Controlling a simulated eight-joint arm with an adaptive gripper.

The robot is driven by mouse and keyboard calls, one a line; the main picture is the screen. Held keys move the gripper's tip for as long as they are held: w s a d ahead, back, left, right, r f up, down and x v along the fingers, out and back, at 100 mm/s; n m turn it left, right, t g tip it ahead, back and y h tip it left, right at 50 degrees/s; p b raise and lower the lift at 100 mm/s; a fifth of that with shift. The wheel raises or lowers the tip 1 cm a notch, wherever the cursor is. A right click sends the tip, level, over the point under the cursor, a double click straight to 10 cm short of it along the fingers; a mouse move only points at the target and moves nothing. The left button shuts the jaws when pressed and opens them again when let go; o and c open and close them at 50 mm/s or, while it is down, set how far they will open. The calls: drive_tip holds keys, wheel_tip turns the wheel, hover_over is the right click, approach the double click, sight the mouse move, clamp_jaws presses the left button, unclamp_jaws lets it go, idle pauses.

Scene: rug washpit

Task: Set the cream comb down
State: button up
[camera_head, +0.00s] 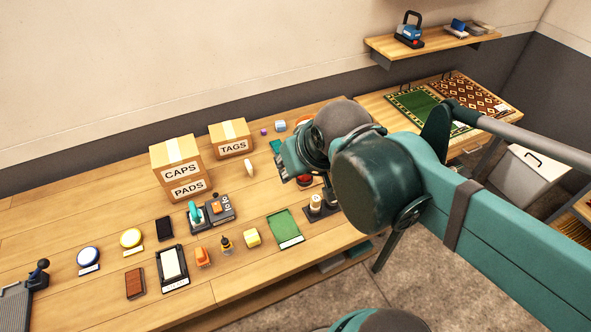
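A small cream piece (249,168), which may be the cream comb, shows just right of the boxes, left of my gripper. It looks upright or tilted; its teeth are too small to make out, and I cannot tell if it touches the table. My gripper (287,170) is over the right part of the wooden table (80,220), pointing left and mostly hidden by my wrist and arm. Its fingertips are not clear, so I cannot tell whether it is open or holds anything. A gap shows between the cream piece and the visible part of my gripper.
Boxes marked CAPS (180,158), PADS (189,189) and TAGS (231,139) stand at the back. Bare wood surrounds the cream piece.

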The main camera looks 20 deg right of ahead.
drive_tip(key=shift+s+f, duration=0.15)
drive_tip(key=shift+s, duration=0.45)
drive_tip(key=shift+f, duration=0.1)
wheel_tip(320, 180, down, 4)
drive_tip(key=b, duration=0.4)
drive_tip(key=shift+r, duration=0.2)
idle(0.9)
